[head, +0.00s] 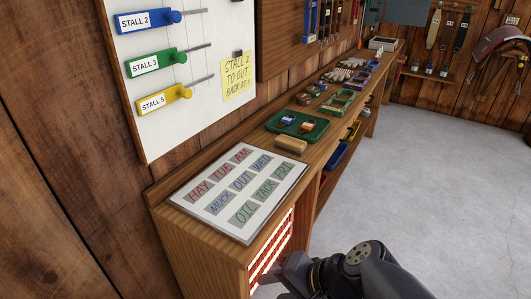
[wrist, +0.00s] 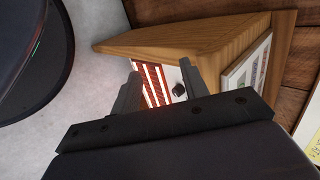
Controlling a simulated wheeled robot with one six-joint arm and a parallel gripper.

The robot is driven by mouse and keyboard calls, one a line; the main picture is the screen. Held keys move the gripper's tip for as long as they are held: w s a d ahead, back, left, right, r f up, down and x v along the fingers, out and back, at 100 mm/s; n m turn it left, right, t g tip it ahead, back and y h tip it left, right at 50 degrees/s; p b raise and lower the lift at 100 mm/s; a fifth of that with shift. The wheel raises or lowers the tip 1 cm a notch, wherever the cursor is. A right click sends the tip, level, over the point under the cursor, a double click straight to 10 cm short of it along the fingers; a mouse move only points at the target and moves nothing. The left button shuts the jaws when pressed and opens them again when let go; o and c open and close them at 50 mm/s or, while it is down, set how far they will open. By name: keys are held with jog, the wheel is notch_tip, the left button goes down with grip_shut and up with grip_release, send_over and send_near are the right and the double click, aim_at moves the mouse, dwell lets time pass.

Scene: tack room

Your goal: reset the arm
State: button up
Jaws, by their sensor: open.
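My arm (head: 365,268) shows at the bottom of the head view, beside the near end of the wooden bench; its fingertips are not clear there. In the wrist view my gripper (wrist: 161,78) is open, with its two dark fingers apart and no object held between them. The gripper looks apart from the bench, though the exact gap is hard to tell.
The bench (head: 215,255) runs along the wall. It bears a word board (head: 272,196), a wooden block (head: 291,145) and a green tray (head: 278,126). A whiteboard (head: 205,110) with stall tags hangs above. Grey floor (head: 430,160) to the right is clear.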

jog(key=shift+s+d+r+g+h+p, duration=0.15)
jog(key=shift+s+d+r+h+p, duration=0.1)
jog(key=shift+d+p, duration=0.4)
jog(key=shift+s+d+r+g+h+p, duration=0.1)
jog(key=shift+s+d+r+h+p, duration=0.2)
jog(key=shift+p, duration=0.5)
jog(key=shift+s+d+r+g+h+p, duration=0.15)
jog(key=shift+s+d+h+p, duration=0.1)
jog(key=shift+d+p, duration=0.45)
jog(key=shift+f, duration=0.1)
